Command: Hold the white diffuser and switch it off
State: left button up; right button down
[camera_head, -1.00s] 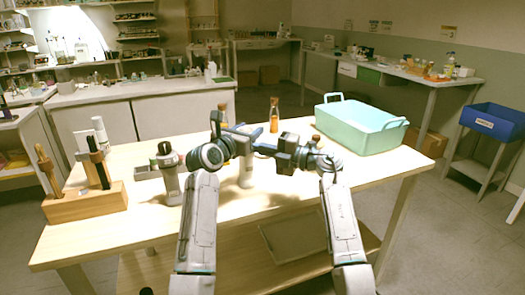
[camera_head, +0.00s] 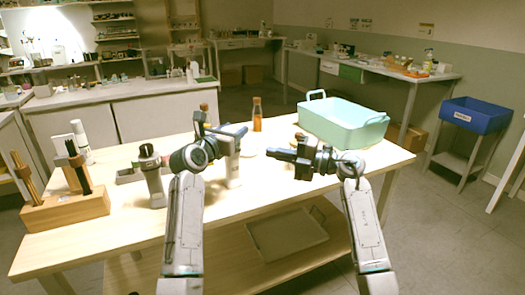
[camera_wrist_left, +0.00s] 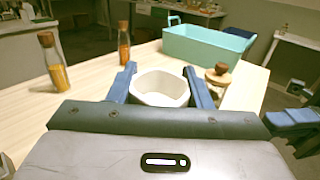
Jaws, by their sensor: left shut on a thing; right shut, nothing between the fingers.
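The white diffuser (camera_head: 232,174) stands upright near the middle of the table. My left gripper (camera_head: 236,131) is shut on its upper part. In the left wrist view the diffuser (camera_wrist_left: 160,86) shows as a white, open-topped body between the two blue fingers. My right gripper (camera_head: 273,154) is shut and empty, to the right of the diffuser, pointing left with a visible gap between them. Blue parts of the right gripper also show at the right edge of the left wrist view (camera_wrist_left: 290,120). I cannot make out a switch on the diffuser.
Amber bottles (camera_head: 257,115) stand behind the diffuser; a wood-stoppered bottle (camera_wrist_left: 217,76) stands close beside my left fingers. A mint tray (camera_head: 343,123) sits at the back right. A wooden holder (camera_head: 66,211) and a grey dark-topped device (camera_head: 152,178) stand on the left. The front right tabletop is clear.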

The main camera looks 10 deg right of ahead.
pick_arm(q)
jog(key=shift+f, duration=0.2)
jog(key=o, duration=1.1)
jog(key=shift+w, duration=0.1)
jog(key=shift+o, duration=0.2)
jog(key=shift+r, duration=0.1)
